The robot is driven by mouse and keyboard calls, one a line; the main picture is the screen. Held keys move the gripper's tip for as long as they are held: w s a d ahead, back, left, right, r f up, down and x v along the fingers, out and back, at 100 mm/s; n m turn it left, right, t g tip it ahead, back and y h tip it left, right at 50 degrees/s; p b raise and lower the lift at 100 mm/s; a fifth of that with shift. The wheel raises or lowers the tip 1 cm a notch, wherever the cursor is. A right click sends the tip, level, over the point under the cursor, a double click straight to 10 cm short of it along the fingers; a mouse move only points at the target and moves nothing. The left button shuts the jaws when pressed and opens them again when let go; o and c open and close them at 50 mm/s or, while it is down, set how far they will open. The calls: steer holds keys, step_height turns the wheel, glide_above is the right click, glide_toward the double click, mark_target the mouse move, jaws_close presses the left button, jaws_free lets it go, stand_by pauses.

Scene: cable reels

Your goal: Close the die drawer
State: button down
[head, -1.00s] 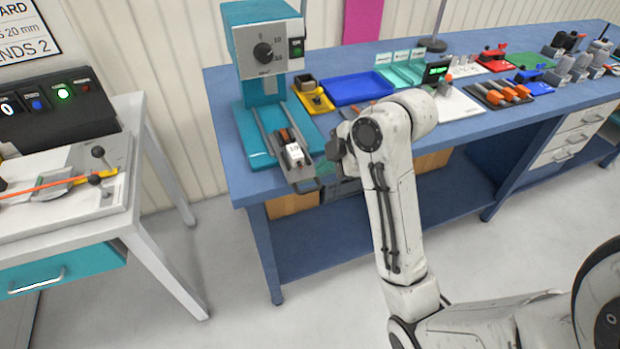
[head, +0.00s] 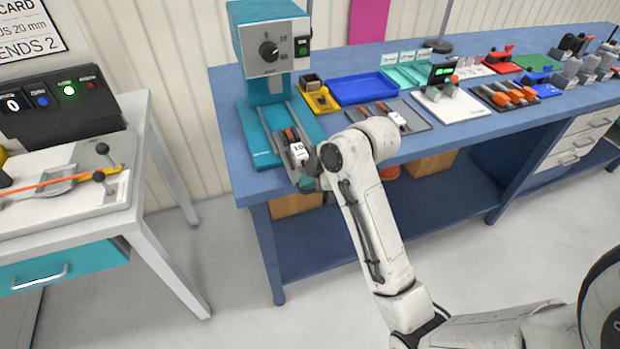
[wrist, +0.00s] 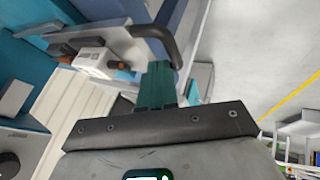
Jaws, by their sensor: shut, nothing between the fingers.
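The die drawer (head: 287,137) is a grey tray pulled out from the teal press (head: 267,85) at the bench's left end. A white die block (head: 299,154) sits in it; the block also shows in the wrist view (wrist: 93,60). The drawer's dark bar handle (wrist: 170,40) is at its outer end. My gripper (wrist: 157,66) is shut and empty, its green fingers close to the handle and drawer front. I cannot tell whether they touch.
The blue bench (head: 240,190) carries a yellow holder (head: 318,97), a blue tray (head: 361,88) and a grey tray (head: 420,124) to the right of the press. A white-topped table with a teal drawer (head: 62,268) stands at the left. The floor between them is clear.

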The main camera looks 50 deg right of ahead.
mark_target(294, 144)
steer(key=w+d, duration=0.2)
steer(key=w, duration=0.1)
steer(key=w+d, duration=0.2)
steer(key=w, duration=0.2)
steer(key=w+d+b, duration=0.1)
steer(key=w+d, duration=0.2)
steer(key=shift+w+f, duration=0.1)
steer(key=shift+w, duration=0.15)
steer(key=shift+w+d, duration=0.2)
steer(key=shift+w, duration=0.05)
steer(key=shift+r, duration=0.25)
